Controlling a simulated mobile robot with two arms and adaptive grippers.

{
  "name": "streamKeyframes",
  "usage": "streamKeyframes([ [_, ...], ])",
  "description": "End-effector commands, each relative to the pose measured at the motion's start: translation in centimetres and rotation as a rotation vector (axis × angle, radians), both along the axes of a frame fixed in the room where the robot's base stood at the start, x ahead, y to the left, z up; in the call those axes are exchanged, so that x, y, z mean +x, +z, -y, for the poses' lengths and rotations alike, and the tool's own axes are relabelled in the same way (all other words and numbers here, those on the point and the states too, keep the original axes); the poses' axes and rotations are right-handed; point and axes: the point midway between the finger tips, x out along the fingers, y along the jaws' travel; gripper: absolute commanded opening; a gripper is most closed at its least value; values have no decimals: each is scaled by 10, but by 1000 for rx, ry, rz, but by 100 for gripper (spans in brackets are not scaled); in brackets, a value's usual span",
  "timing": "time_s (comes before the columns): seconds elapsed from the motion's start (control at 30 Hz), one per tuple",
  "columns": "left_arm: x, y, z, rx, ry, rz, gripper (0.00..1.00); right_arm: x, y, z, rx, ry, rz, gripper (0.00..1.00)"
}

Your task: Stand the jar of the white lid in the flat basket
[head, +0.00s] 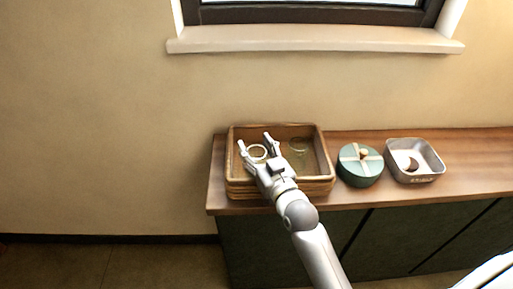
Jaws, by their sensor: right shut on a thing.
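The flat basket (327,171) is a brown, rectangular, shallow basket at the left end of the wooden counter. My right gripper (257,148) is over its left half, its two fingers on either side of a pale white ring, the round top of a jar (257,152). The gripper is shut on this jar. The jar's body is mostly hidden by the gripper, so I cannot tell whether it touches the basket floor. A clear glass jar (298,147) stands in the right half of the basket. My left gripper is not in view.
A round green box (360,172) with a pale cross and a knob stands right of the basket. Beside it is a grey metal tin (430,160) holding a white and dark item (406,161). The counter (480,155) is clear farther right. A wall rises behind.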

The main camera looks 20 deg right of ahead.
Motion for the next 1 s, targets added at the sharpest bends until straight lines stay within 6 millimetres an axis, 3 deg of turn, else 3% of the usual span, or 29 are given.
streamKeyframes([
  [0.37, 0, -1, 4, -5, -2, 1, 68, 0, -5, 0, 0, 0, 3, 10],
  [0.4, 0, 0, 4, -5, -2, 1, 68, 0, -5, 0, 0, 0, 1, 58],
  [0.53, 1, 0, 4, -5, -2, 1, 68, 0, -5, 0, 0, 0, 1, 75],
  [0.9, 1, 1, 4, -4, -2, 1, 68, 0, -2, 0, 0, 0, 1, 76],
  [1.0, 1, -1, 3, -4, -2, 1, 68, -8, -5, 1, 0, 0, -1, 76],
])
